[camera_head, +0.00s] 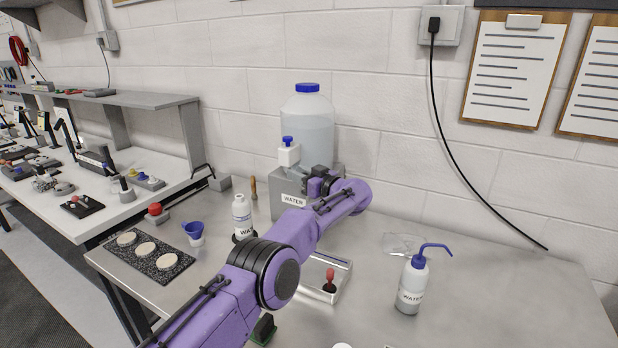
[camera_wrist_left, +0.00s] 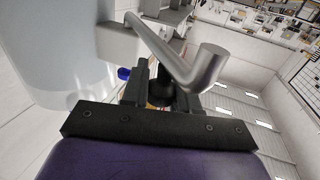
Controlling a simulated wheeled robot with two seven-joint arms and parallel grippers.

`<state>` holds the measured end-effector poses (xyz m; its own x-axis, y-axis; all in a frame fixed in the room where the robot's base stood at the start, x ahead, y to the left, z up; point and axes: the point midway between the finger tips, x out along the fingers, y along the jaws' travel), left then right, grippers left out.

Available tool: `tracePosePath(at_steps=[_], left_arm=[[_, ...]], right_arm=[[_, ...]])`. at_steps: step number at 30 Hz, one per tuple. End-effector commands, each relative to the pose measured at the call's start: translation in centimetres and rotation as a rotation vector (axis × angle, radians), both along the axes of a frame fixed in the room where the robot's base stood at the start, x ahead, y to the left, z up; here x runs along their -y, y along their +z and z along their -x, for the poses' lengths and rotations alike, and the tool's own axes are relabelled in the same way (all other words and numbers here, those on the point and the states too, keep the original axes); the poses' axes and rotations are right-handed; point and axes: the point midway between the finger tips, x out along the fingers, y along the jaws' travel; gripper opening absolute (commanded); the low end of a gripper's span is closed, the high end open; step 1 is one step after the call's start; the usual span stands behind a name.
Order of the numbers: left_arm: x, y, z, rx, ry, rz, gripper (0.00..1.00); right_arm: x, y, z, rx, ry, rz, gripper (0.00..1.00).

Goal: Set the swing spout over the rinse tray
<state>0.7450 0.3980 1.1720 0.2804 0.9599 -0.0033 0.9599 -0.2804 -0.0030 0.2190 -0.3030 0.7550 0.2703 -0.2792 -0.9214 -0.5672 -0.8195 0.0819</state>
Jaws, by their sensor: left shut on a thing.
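The swing spout (camera_wrist_left: 178,55) is a bent grey metal tube in the left wrist view, leaving a pale block and ending in a wide open mouth. My left gripper (camera_wrist_left: 160,88) is shut on a dark post at the spout, between its black fingers. In the head view my left gripper (camera_head: 322,184) is at the grey water stand (camera_head: 287,205), below the large water jug (camera_head: 308,120); the spout is not clear there. A shallow metal tray (camera_head: 342,268), apparently the rinse tray, lies in front, partly hidden by my purple arm. A red-knobbed piece (camera_head: 330,280) stands in it. My right gripper is out of view.
A white water bottle (camera_head: 242,212), a blue funnel cup (camera_head: 194,231) and a dark mat (camera_head: 150,266) with pale discs are left of my arm. A wash bottle (camera_head: 411,287) stands right of the tray. The bench's right side is mostly clear.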

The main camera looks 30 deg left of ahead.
Motion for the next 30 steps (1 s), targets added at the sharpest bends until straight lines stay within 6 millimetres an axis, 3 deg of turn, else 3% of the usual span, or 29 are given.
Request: tracePosePath(at_steps=[1, 12, 13, 15, 24, 30], left_arm=[[-0.3, 0.8, 0.0, 0.011, 0.003, -0.008, 0.00], [-0.1, 1.1, -0.1, 0.013, 0.001, -0.013, 0.00], [-0.1, 1.1, -0.1, 0.013, 0.001, -0.013, 0.35], [-0.1, 1.1, -0.1, 0.013, 0.001, -0.013, 0.52], [0.2, 0.6, -0.1, 0.007, 0.001, -0.006, 0.52], [3.3, 0.2, 0.8, 0.007, -0.003, -0.008, 0.52]], right_arm=[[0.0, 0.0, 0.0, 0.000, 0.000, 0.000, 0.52], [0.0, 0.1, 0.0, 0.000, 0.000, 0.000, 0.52], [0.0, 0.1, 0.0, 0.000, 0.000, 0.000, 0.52], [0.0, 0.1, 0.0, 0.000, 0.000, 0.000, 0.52], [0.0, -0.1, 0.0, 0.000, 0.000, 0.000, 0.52], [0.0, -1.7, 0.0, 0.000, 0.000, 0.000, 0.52]])
